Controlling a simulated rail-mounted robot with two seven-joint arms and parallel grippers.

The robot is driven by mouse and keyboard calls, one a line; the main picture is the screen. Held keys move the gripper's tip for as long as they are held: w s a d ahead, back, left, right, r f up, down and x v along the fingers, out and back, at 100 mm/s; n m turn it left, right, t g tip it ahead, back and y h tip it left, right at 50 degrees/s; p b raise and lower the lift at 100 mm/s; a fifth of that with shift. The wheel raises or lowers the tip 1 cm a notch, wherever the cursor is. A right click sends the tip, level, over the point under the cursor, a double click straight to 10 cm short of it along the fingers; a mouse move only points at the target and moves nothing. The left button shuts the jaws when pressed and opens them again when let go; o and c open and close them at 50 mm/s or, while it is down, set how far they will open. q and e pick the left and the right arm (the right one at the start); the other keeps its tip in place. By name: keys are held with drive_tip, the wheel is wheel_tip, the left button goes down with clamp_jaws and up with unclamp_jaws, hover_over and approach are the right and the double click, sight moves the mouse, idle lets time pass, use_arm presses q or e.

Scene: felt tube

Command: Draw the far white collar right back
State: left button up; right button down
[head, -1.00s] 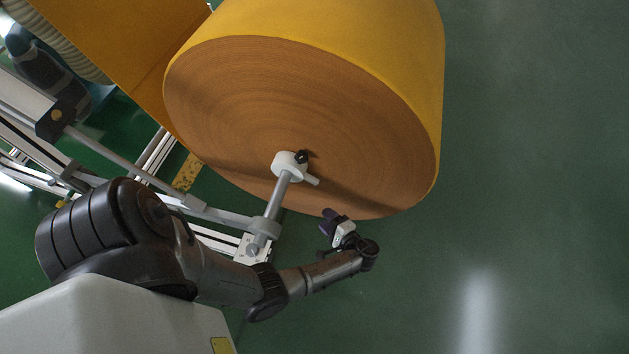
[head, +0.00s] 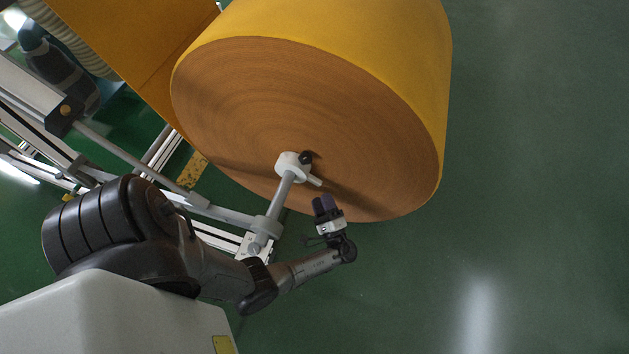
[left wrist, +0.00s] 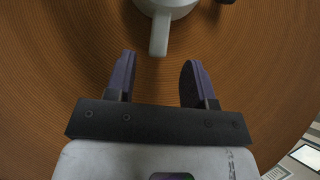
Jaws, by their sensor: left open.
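The white collar (head: 290,165) sits on the grey shaft at the end face of the felt roll (head: 250,110). Its short handle sticks out toward lower right, and a black knob (head: 306,157) shows on its right side. My left gripper (head: 325,203) is open and empty, a little below and right of the collar, in front of the roll's face. In the left wrist view the open fingers (left wrist: 155,80) point at the collar's handle (left wrist: 159,35), which hangs just beyond and between the fingertips, not gripped. My right gripper is not in view.
The grey shaft (head: 279,195) runs from the collar down to a bracket (head: 262,228) on the metal frame (head: 215,212), left of my left gripper. Green floor (head: 530,180) to the right is clear.

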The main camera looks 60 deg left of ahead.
sight(315, 184)
use_arm(q)
drive_tip(key=shift+b+x, duration=0.35)
drive_tip(key=shift+x, duration=3.15)
clamp_jaws()
